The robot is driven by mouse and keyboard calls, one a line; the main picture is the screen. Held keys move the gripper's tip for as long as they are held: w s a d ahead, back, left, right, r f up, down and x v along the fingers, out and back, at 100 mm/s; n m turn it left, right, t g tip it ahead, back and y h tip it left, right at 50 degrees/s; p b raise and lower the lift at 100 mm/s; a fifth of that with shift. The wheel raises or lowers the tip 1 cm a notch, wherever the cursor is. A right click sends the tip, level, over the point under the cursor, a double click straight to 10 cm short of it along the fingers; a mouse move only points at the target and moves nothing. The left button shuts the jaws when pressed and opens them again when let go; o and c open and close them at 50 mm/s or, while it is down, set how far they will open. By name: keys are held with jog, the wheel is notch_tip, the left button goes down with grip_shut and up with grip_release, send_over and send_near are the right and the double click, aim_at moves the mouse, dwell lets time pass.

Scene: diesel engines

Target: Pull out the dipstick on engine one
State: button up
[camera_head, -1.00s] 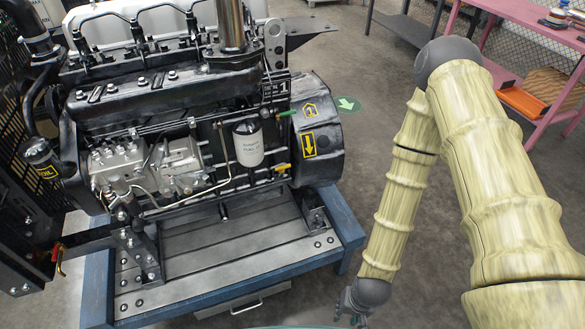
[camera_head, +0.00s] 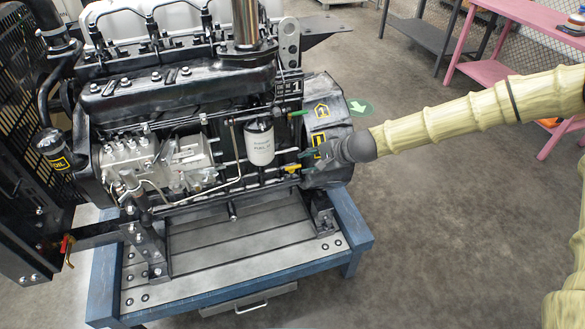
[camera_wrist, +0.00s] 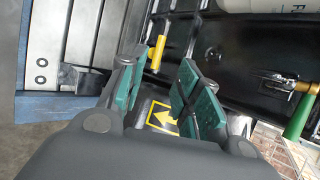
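Engine one (camera_head: 190,120) is a black diesel engine on a blue-framed stand, with a "1" plate on its right. A short yellow handle (camera_head: 291,168) sticks out low on its right side, and a green handle (camera_head: 298,112) sits higher up. I cannot tell for sure which is the dipstick. My gripper (camera_head: 309,160) is close to the right of the yellow handle. In the wrist view my gripper (camera_wrist: 168,66) is open and empty, with green finger pads apart. The yellow handle (camera_wrist: 158,52) stands just beyond the fingertips, and the green handle (camera_wrist: 300,117) is off to the right.
A white filter (camera_head: 260,143) hangs left of the handles. A yellow arrow sticker (camera_wrist: 162,116) shows between my fingers. The blue stand (camera_head: 350,235) lies below. A pink table (camera_head: 515,35) is at the back right. The floor right of the stand is clear.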

aim_at(293, 167)
jog(key=shift+p+x, duration=0.6)
jog(key=shift+x, duration=4.7)
jog(key=shift+s, duration=0.15)
grip_shut()
